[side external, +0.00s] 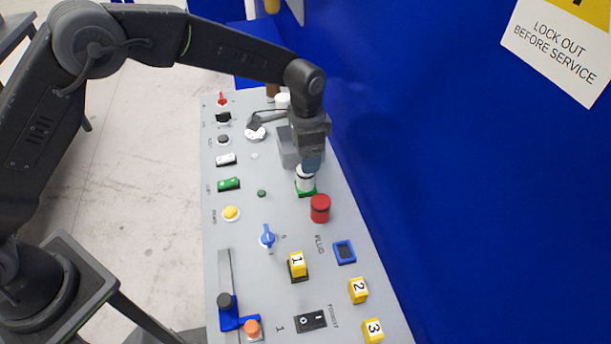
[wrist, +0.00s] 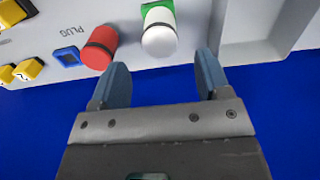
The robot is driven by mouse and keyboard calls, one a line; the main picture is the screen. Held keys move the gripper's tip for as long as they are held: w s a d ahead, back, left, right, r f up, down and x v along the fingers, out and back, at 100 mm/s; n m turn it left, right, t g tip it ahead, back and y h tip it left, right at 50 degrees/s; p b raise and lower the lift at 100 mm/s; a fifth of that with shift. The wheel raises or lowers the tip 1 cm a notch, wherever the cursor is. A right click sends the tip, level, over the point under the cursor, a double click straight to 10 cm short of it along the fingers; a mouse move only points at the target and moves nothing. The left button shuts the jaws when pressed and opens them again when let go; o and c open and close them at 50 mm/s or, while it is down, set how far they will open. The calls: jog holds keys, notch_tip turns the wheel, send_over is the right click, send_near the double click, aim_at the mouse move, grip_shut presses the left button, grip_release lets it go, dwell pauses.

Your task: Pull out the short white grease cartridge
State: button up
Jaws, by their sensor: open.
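The short white cartridge (wrist: 160,38) stands in a green socket (wrist: 158,8) on the grey panel, with a dark band around it. In the side external view the white cartridge (side external: 304,180) is just below my gripper (side external: 309,164), which partly covers its top. In the wrist view my gripper (wrist: 160,78) has its two blue fingers spread apart, with nothing between the tips. The cartridge's rounded end lies ahead of the gap between the fingers. I cannot tell from these views whether a finger touches it.
A red cylinder (side external: 320,208) with a dark band stands close beside the white cartridge; it also shows in the wrist view (wrist: 99,48). A grey open box (side external: 288,147) is on the other side. A blue wall (side external: 430,150) rises along the panel's right edge. Knobs and switches cover the panel's left.

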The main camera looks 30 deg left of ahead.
aim_at(306, 177)
jog(key=shift+f, duration=4.1)
jog(key=c, duration=1.2)
jog(key=shift+r, duration=3)
